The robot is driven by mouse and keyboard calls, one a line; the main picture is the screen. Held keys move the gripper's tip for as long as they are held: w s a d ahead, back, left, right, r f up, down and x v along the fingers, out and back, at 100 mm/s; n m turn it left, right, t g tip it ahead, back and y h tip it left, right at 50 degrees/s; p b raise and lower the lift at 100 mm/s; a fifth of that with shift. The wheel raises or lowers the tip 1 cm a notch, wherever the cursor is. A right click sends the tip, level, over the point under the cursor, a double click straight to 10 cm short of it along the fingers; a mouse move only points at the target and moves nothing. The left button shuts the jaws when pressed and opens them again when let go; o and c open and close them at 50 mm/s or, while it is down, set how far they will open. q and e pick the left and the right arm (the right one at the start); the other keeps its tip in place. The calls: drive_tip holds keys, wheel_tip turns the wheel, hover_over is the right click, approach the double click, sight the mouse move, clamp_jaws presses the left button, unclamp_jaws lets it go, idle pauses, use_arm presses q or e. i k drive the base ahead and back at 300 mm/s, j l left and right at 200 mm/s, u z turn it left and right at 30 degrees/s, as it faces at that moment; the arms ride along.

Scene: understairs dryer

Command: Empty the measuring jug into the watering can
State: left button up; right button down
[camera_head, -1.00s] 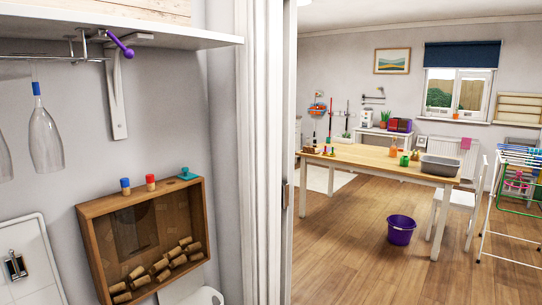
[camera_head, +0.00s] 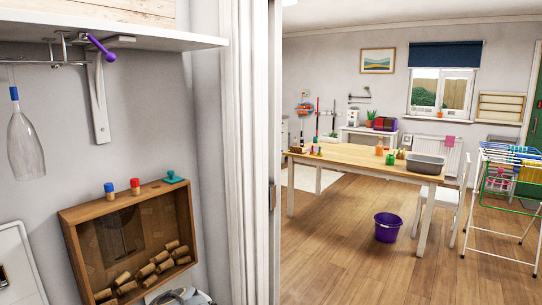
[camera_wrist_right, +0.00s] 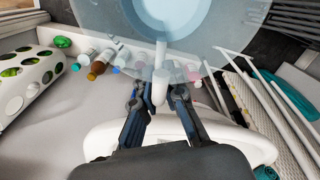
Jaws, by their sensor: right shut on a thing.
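In the right wrist view my right gripper (camera_wrist_right: 160,92) is shut on the upright handle of a translucent, pale blue round vessel (camera_wrist_right: 105,22). It looks like the measuring jug. Its wide body spreads across the top of that view, beyond the fingertips, and is cut off by the frame edge. I cannot tell how much liquid is in it. I cannot make out the watering can for certain in either view. My left gripper is not in view.
In the right wrist view, a white holed container (camera_wrist_right: 28,82) is at left, several small bottles (camera_wrist_right: 97,68) lie beyond the fingers, and white rails (camera_wrist_right: 262,90) are at right. In the head view, a cork-filled wooden box (camera_head: 128,240) hangs left of a doorway; a table (camera_head: 350,157) and purple bucket (camera_head: 387,227) stand beyond.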

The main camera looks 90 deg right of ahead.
sight(391, 158)
drive_tip(key=l+z, duration=0.1)
drive_tip(key=z, duration=0.25)
drive_tip(key=l+z, duration=0.15)
drive_tip(key=z, duration=0.25)
drive_tip(key=l+z, duration=0.1)
drive_tip(key=z, duration=0.25)
drive_tip(key=i+l+z, duration=0.15)
drive_tip(key=l+z, duration=0.2)
drive_tip(key=i+l+z, duration=0.2)
drive_tip(key=l+z, duration=0.15)
drive_tip(key=l, duration=0.2)
drive_tip(key=i+l+z, duration=0.5)
drive_tip(key=l+z, duration=0.15)
drive_tip(key=i+l+z, duration=0.55)
drive_tip(key=i+z, duration=0.15)
drive_tip(key=i, duration=0.25)
drive_tip(key=i+z, duration=0.35)
drive_tip(key=i, duration=1.75)
drive_tip(key=i+z, duration=0.15)
drive_tip(key=i, duration=0.35)
drive_tip(key=i+j+z, duration=0.15)
drive_tip(key=i, duration=0.4)
drive_tip(key=i+j+z, duration=0.15)
drive_tip(key=i, duration=0.35)
